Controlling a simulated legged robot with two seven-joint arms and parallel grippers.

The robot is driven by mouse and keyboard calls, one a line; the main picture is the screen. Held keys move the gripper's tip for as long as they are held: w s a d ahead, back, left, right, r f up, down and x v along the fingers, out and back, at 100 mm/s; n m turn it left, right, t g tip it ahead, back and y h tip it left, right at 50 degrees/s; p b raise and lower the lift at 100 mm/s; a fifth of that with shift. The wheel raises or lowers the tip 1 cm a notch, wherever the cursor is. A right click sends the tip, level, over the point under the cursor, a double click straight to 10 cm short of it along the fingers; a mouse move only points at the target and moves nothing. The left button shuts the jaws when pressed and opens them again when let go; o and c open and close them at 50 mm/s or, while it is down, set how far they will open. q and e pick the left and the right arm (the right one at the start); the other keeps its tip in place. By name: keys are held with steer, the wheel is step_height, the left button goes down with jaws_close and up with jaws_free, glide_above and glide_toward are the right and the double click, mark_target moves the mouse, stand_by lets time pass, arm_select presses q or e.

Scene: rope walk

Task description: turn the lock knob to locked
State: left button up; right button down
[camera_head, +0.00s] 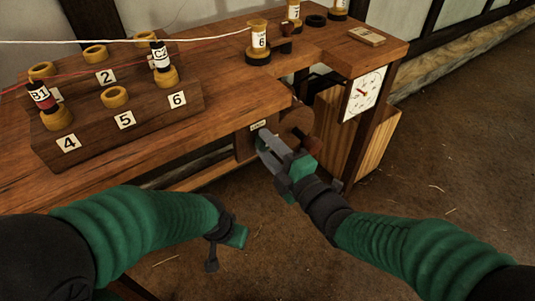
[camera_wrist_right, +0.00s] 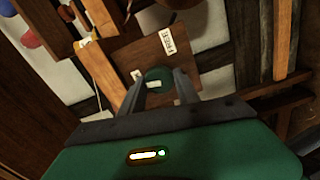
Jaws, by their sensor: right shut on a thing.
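The lock knob (camera_wrist_right: 155,73) is a green round knob with a pale mark, on a square wooden plate (camera_wrist_right: 137,55) in the right wrist view. One white label (camera_wrist_right: 167,42) on the plate appears to read FREE; a second label beside the knob is partly hidden by a finger. In the head view the plate (camera_head: 243,146) is on the bench front, and my fingers largely hide the knob. My right gripper (camera_head: 263,139) is shut on the knob, one finger on each side. My left gripper (camera_head: 226,238) hangs low in front of the bench, its jaws unclear.
A wooden block (camera_head: 115,122) with numbered pegs and bobbins stands on the bench at left. A white line runs to a bobbin marked 6 (camera_head: 258,40). A round wooden disc (camera_head: 297,122) is right of the plate, and a dial (camera_head: 363,94) hangs further right.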

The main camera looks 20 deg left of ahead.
steer(key=shift+s+f+n+b, duration=0.2)
steer(key=shift+f+n+b, duration=0.2)
steer(key=shift+n+b, duration=0.55)
steer(key=shift+a, duration=0.1)
steer(key=c, duration=1.1)
jaws_free()
steer(key=shift+o, duration=0.8)
steer(key=shift+r, duration=0.2)
steer(key=shift+w, duration=0.1)
